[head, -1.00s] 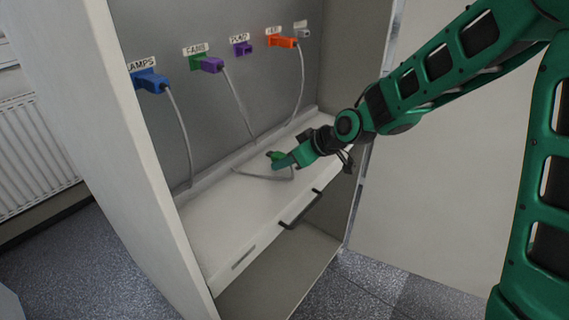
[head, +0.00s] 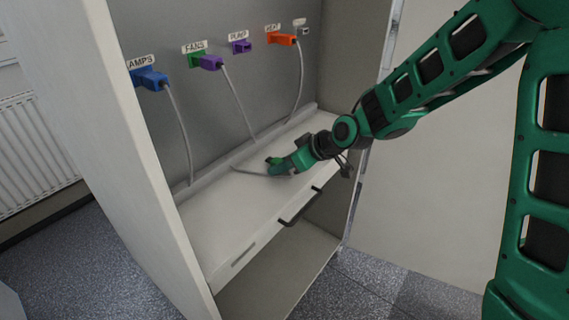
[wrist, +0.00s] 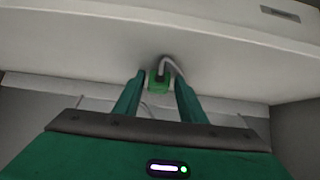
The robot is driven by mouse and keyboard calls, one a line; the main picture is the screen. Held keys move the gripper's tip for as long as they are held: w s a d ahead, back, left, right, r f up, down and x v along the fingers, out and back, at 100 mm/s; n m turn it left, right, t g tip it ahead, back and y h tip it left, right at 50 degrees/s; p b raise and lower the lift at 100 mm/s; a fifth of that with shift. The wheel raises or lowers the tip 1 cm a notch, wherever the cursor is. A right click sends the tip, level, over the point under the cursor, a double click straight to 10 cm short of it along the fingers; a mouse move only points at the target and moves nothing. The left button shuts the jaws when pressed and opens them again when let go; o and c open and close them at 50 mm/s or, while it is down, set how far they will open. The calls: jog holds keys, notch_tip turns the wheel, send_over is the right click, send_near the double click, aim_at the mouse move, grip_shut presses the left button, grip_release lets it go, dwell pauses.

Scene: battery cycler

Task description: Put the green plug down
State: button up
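The green plug (wrist: 158,80) shows in the wrist view between and just beyond my fingertips, with a grey cable curving from it. In the head view the green plug (head: 271,160) is a small patch at the end of my gripper (head: 277,168), low over the white shelf (head: 225,215); the fingers hide part of it. In the wrist view my gripper (wrist: 160,82) has its two green fingers apart, with a narrow gap on each side of the plug. Whether the plug rests fully on the shelf is hard to tell.
On the back panel, a blue plug (head: 150,79) sits at the left, a purple plug (head: 210,63) in the green FANS socket, and an orange plug (head: 283,39) to the right. The purple PUMP socket (head: 240,47) is empty. Cables hang to the shelf's back edge. The shelf's left part is clear.

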jog(key=shift+w+d, duration=0.15)
jog(key=shift+d, duration=0.05)
jog(key=shift+r, duration=0.15)
jog(key=v, duration=1.2)
jog(key=shift+a+r, duration=0.2)
jog(key=shift+r, duration=0.2)
jog(key=s+d+f+m+g+h, duration=0.1)
jog(key=s+d+m+h, duration=0.4)
jog(key=d, duration=0.7)
jog(key=s+d+f+m+g+h, duration=0.15)
jog(key=s+d+m, duration=0.4)
jog(key=d, duration=0.75)
jog(key=s+d+m+g, duration=0.1)
jog(key=s+d+m, duration=0.2)
jog(key=s, duration=0.6)
jog(key=s+d+m+g, duration=0.2)
jog(key=s+d, duration=0.4)
jog(key=s, duration=0.4)
jog(key=shift+s+f+m+h, duration=0.2)
jog(key=shift+f+m+h, duration=0.1)
jog(key=shift+m+h, duration=0.25)
